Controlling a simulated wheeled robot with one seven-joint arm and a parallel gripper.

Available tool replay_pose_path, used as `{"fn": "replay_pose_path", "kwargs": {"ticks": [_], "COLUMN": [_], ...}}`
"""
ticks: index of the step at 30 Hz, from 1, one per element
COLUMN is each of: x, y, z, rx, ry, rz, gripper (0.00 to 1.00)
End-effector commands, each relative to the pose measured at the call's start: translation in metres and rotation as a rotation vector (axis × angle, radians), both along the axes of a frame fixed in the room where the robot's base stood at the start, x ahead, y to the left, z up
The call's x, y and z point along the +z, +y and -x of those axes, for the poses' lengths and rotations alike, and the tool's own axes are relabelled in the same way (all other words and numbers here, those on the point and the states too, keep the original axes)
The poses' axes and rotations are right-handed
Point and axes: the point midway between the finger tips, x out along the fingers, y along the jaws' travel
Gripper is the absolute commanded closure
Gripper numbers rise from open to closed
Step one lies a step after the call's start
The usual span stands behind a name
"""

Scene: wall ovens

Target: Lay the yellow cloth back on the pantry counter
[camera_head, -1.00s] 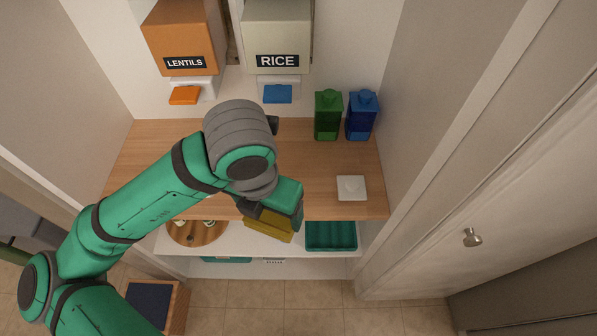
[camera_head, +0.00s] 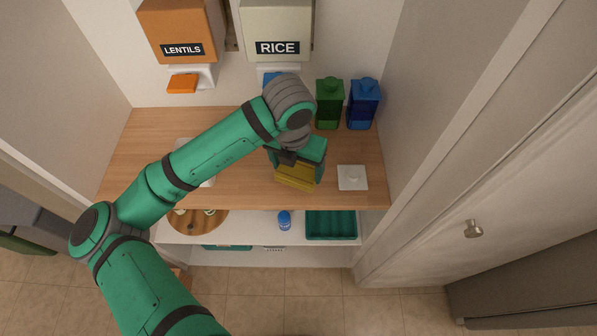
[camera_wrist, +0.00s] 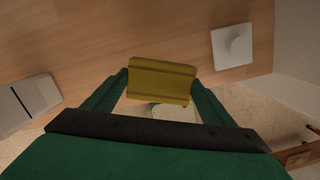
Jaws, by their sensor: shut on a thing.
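The yellow cloth (camera_head: 297,174) is folded and held in my gripper (camera_head: 300,162), which is shut on it. In the wrist view the cloth (camera_wrist: 161,81) sits between the two green fingers of my gripper (camera_wrist: 160,92). In the head view it appears over the front part of the wooden pantry counter (camera_head: 235,180), right of the middle. I cannot tell whether the cloth touches the counter or hangs a little above it.
A white square plate with a knob (camera_head: 352,177) lies right of the cloth. A green canister (camera_head: 329,104) and a blue canister (camera_head: 363,105) stand at the back right. A pale item (camera_head: 190,150) is partly hidden by my arm. Lentils (camera_head: 180,30) and rice (camera_head: 276,28) dispensers hang behind.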

Motion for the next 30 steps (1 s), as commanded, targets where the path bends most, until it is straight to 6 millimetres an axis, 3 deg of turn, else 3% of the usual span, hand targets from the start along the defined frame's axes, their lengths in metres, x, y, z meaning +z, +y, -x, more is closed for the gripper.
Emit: {"fn": "replay_pose_path", "kwargs": {"ticks": [5,13,26,27,29,30], "x": [-0.008,-0.041,-0.046,-0.046,-0.046,-0.046], "y": [-0.003,-0.004,-0.003,-0.003,-0.003,-0.003], "z": [-0.006,-0.009,-0.009,-0.009,-0.009,-0.009], "rx": [0.0,0.0,0.0,0.0,0.0,0.0], "ry": [0.001,0.0,0.0,0.0,0.0,0.0], "rz": [-0.001,0.0,0.0,-0.001,-0.001,-0.001], "gripper": [0.44,0.44,0.44,0.18,0.04,0.04]}}
